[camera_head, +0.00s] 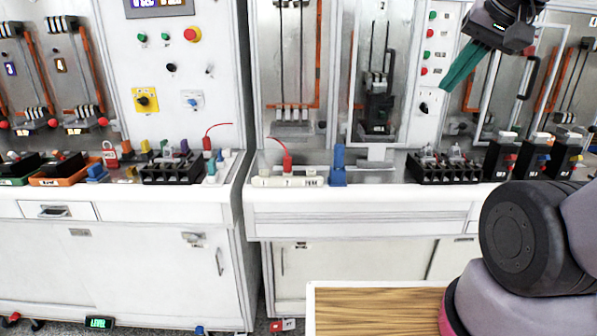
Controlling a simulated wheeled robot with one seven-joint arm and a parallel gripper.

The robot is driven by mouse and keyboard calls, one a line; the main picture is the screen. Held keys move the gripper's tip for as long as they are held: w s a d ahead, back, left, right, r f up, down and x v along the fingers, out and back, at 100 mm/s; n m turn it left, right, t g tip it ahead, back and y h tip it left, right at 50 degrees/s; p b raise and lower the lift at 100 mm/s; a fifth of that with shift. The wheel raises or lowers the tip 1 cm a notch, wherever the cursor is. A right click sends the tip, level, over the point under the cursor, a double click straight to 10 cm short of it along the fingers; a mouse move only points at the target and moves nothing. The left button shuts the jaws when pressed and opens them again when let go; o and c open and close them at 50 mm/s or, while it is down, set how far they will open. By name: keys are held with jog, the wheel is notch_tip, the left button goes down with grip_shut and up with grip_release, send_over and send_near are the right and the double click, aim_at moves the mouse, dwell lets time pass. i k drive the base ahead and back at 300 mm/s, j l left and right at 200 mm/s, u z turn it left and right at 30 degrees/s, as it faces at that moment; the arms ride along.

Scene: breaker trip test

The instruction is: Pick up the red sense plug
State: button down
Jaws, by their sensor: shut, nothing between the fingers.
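A small red plug (287,163) with a thin red lead stands upright in a pale labelled strip (265,181) at the front of the right-hand bench. A second red plug (207,143) with a similar lead stands on the left-hand bench, close to the gap between the benches. I cannot tell from the picture which one is called the sense plug. My gripper (447,84) has teal fingers and is shut and empty. It hangs at the upper right in front of the panel, well above and to the right of both plugs.
A blue upright block (338,165) stands just right of the pale strip. Black terminal blocks (444,168) (172,168) stand on both benches. A breaker on a rail (378,107) is behind. A wood-topped surface (375,312) is in the foreground.

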aim_at(286, 160)
jog(key=i+u, duration=0.15)
jog(key=u, duration=0.25)
jog(key=i+u, duration=0.15)
jog(key=u, duration=0.25)
jog(key=i+u, duration=0.1)
jog(key=u, duration=0.3)
